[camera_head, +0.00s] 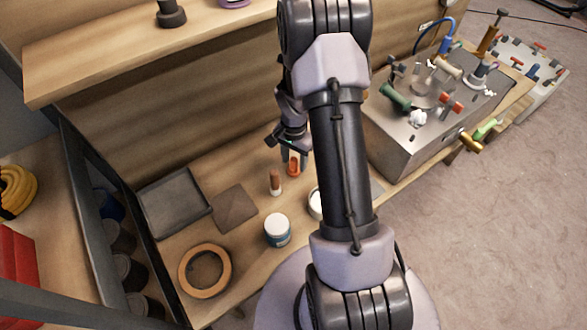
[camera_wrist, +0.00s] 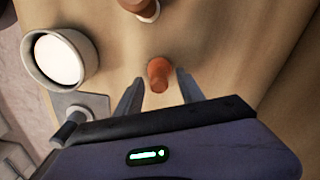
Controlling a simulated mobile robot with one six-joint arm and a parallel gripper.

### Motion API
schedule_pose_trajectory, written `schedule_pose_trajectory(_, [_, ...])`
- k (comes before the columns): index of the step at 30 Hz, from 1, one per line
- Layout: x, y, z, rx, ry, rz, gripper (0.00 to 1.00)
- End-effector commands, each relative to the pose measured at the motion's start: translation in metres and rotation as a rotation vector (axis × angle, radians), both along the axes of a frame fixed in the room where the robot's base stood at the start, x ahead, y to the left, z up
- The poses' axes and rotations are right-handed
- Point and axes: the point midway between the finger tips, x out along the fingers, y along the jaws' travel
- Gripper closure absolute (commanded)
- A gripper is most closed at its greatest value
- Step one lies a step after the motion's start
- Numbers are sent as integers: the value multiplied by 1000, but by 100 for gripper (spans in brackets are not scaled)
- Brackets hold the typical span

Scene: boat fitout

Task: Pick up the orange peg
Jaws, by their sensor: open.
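The orange peg (camera_head: 293,168) stands on the wooden bench below my gripper (camera_head: 294,156) in the head view. In the wrist view the orange peg (camera_wrist: 158,72) shows between the tips of my open gripper (camera_wrist: 159,82), with a gap on both sides. I cannot tell how far down the fingers reach along it. My gripper holds nothing. My arm covers part of the bench to the right of the peg in the head view.
A brown peg with a pale lower part (camera_head: 275,184) stands close to the orange peg. A white cup (camera_wrist: 60,60), a lidded jar (camera_head: 277,230), a tape roll (camera_head: 205,270) and a dark tray (camera_head: 172,202) are nearby. A metal box with fittings (camera_head: 410,140) stands right.

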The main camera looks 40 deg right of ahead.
Motion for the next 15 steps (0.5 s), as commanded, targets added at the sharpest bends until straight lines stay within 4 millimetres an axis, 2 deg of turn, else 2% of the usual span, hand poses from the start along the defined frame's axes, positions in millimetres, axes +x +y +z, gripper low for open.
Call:
schedule_pose_trajectory(3, [0, 0, 2, -1, -1, 0, 56])
schedule_pose_trajectory(10, [0, 0, 3, -1, 0, 0, 100])
schedule_pose_trajectory(15, [0, 0, 3, -1, -1, 0, 100])
